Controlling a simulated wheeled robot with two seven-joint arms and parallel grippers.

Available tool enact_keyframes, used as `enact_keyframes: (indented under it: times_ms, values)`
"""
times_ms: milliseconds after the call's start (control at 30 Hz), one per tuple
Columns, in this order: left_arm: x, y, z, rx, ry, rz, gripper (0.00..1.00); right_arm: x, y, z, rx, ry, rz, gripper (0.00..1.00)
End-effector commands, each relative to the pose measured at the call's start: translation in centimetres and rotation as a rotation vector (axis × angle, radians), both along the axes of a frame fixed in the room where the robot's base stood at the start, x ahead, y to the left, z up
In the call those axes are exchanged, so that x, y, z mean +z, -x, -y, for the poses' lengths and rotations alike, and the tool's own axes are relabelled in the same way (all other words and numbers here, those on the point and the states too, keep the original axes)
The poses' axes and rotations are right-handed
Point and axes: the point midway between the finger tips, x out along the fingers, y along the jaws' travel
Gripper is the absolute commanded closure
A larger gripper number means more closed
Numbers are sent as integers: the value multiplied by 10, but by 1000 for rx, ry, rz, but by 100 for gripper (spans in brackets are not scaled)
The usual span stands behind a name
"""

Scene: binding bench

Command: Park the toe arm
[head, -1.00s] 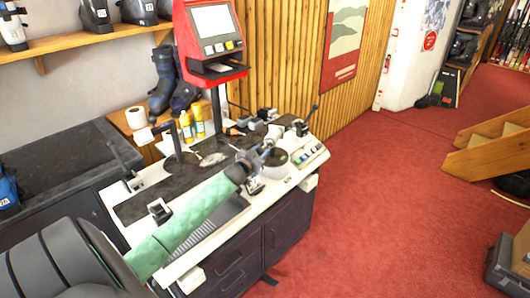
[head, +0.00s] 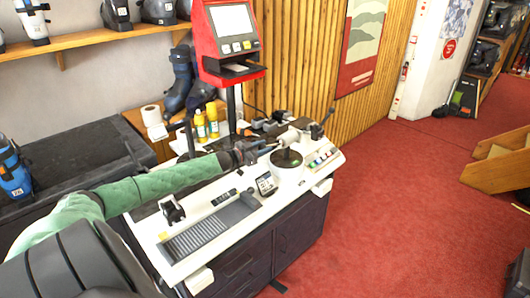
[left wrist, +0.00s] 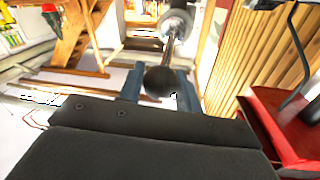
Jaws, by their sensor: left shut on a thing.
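My left gripper (head: 268,148) reaches across the white binding bench (head: 211,253) from the left and is at the toe arm. In the left wrist view, its two blue-grey fingers (left wrist: 160,88) are shut around a dark ball knob (left wrist: 160,80). A thin rod (left wrist: 168,52) runs from the knob to a pale cylindrical head (left wrist: 175,22). In the head view this toe arm head (head: 288,137) stands above a round dark-green disc (head: 287,158). The fingers and knob are small and partly merged there. My right gripper is not in view.
A red screen terminal (head: 230,45) on a post stands behind the bench. A black clamp (head: 172,209) rises at the bench's front left.

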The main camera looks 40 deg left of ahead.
Motion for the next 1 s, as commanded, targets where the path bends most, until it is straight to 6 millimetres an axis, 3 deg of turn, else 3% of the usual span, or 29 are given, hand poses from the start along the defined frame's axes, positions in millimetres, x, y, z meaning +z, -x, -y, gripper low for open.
enact_keyframes:
  times_ms: [300, 800, 833, 933, 1000]
  values:
    - [3, -2, -8, -48, 0, 4, 100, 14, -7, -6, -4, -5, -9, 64]
    - [5, -2, -11, -53, -1, 4, 100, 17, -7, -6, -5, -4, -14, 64]
    - [5, -2, -11, -52, -1, 5, 64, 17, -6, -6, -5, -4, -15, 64]
    - [4, -2, -11, -53, -1, 4, 45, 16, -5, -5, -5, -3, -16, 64]
    - [3, -2, -10, -54, -1, 3, 45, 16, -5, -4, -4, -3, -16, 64]
